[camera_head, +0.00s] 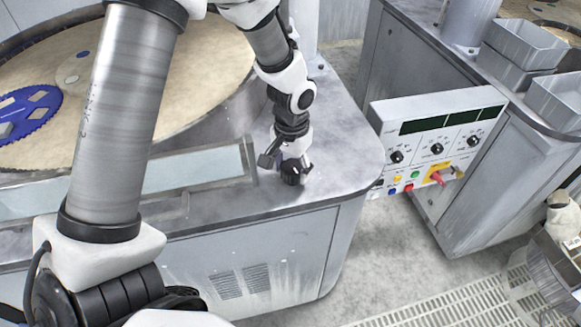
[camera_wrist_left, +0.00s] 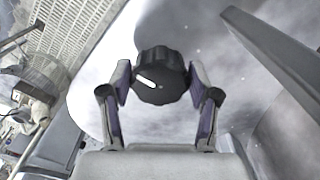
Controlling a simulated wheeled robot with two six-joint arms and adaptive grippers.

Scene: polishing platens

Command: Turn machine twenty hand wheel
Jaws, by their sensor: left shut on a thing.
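The hand wheel is a small black knob with a scalloped rim (camera_head: 291,173) on the grey machine top, near its right corner. In the left wrist view the hand wheel (camera_wrist_left: 160,77) shows from above, with a white mark pointing to the left. My left gripper (camera_head: 283,163) comes down over it from above. In the left wrist view the two fingers of my left gripper (camera_wrist_left: 160,84) stand on either side of the hand wheel and are shut on it. My right gripper is not in view.
A large round platen (camera_head: 200,75) with a blue toothed disc (camera_head: 28,112) lies at the left. A control panel (camera_head: 438,140) with knobs and coloured buttons stands to the right of the hand wheel. Grey bins (camera_head: 526,45) sit on the machine behind. Floor grating (camera_head: 460,305) lies at the lower right.

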